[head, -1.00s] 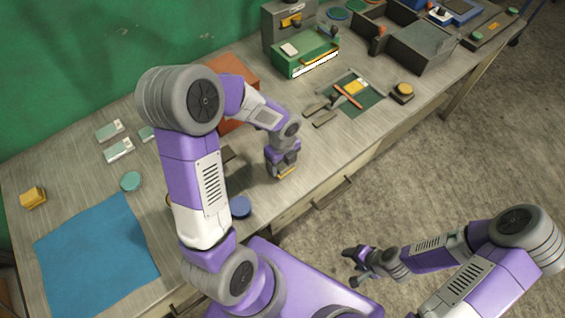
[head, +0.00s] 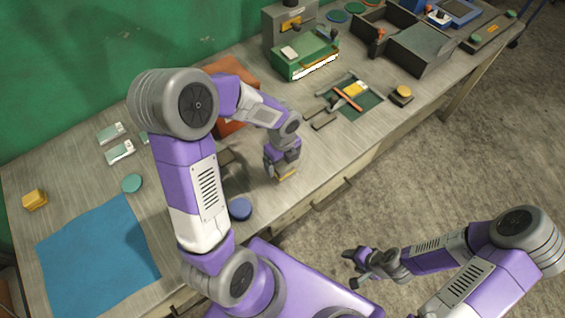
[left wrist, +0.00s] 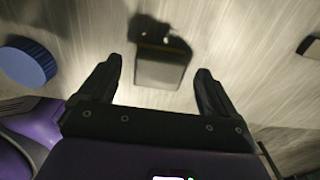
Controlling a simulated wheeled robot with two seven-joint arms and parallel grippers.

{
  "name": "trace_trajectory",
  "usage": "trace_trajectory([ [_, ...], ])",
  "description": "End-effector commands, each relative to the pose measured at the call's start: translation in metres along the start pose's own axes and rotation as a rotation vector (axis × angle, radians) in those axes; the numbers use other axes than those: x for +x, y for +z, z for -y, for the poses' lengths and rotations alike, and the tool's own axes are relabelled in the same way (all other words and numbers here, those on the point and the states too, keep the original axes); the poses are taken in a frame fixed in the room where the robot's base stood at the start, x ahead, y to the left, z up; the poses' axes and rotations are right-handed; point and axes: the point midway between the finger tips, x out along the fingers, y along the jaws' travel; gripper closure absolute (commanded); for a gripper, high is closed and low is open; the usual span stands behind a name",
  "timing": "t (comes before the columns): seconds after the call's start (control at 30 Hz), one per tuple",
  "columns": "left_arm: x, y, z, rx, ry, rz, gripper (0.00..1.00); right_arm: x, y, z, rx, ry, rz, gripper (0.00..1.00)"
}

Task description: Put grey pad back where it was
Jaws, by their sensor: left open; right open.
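A grey, flat-faced piece (left wrist: 160,72) with a thin pale border lies between and beyond my left fingertips in the left wrist view; it looks like the grey pad. A dark patch, perhaps shadow, covers its far end. My left gripper (left wrist: 157,82) is open, with a finger either side and clear gaps to the piece. In the head view my left gripper (head: 284,170) points down low over the bench's front part, with a small tan edge showing at its tip. My right gripper (head: 355,268) is open and empty, over the floor off the bench.
A blue disc (head: 240,208) lies left of my left gripper, also in the left wrist view (left wrist: 25,62). Dark flat pieces (head: 324,120) and a green mat (head: 364,103) lie to the right. A blue cloth (head: 95,255) covers the left end. A green box (head: 305,56) stands behind.

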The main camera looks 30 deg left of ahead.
Motion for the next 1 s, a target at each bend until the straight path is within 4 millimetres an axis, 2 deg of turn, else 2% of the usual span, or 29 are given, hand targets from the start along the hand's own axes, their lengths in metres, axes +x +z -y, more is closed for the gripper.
trace_trajectory([
  [0.03,-0.016,0.001,0.001,0.0,-0.006,0.002,0.09,-0.006,0.0,0.002,0.0,0.0,0.0,0.41],
  [0.2,-0.054,0.001,0.001,0.001,-0.005,0.002,0.09,-0.017,0.001,0.006,0.0,0.0,0.0,0.41],
  [0.4,-0.087,0.0,0.0,0.0,-0.003,0.001,0.09,-0.024,0.001,0.009,0.0,0.0,0.0,0.41],
  [0.6,-0.099,0.0,0.0,0.002,-0.001,0.0,0.09,-0.026,0.001,0.01,0.0,0.0,0.0,0.41],
  [1.0,-0.099,0.0,0.0,0.002,0.0,0.0,0.09,-0.025,0.001,0.009,0.0,0.0,0.0,0.41],
])
